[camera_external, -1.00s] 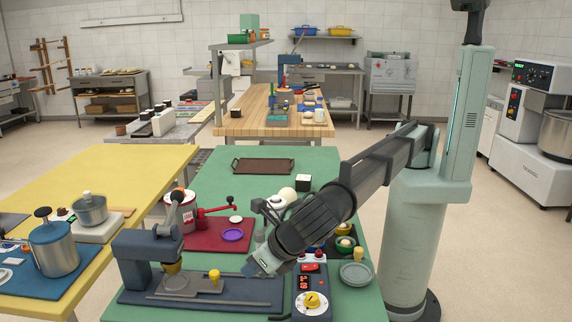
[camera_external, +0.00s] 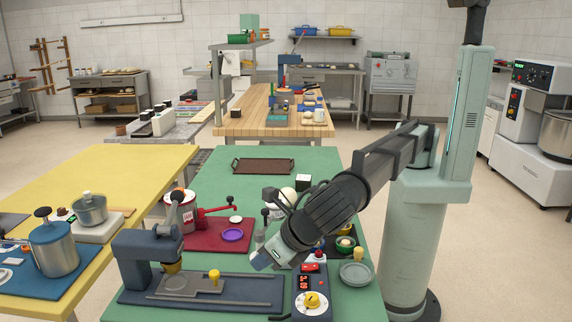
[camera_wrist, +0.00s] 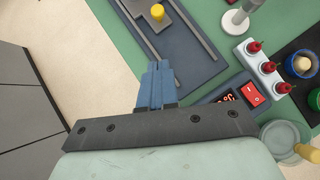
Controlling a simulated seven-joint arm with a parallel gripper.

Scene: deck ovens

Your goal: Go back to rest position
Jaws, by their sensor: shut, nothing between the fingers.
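My gripper (camera_external: 257,262) hangs over the front of the green table (camera_external: 212,168), tilted down to the left. In the wrist view its blue fingers (camera_wrist: 155,85) are together with nothing between them. Below and around it are a dark blue press base (camera_external: 240,290) with a yellow knob (camera_external: 214,275), and a control box (camera_external: 311,301) with a red display and a yellow dial. The box's red switch (camera_wrist: 252,94) shows in the wrist view, to the right of the fingers. The fingers appear apart from these things.
A red mat (camera_external: 200,240) lies left of my arm, and a brown tray (camera_external: 263,166) lies at the table's back. A grey-green dish (camera_external: 356,273) and a green bowl (camera_external: 345,245) stand on the right. The green surface around the brown tray is mostly clear.

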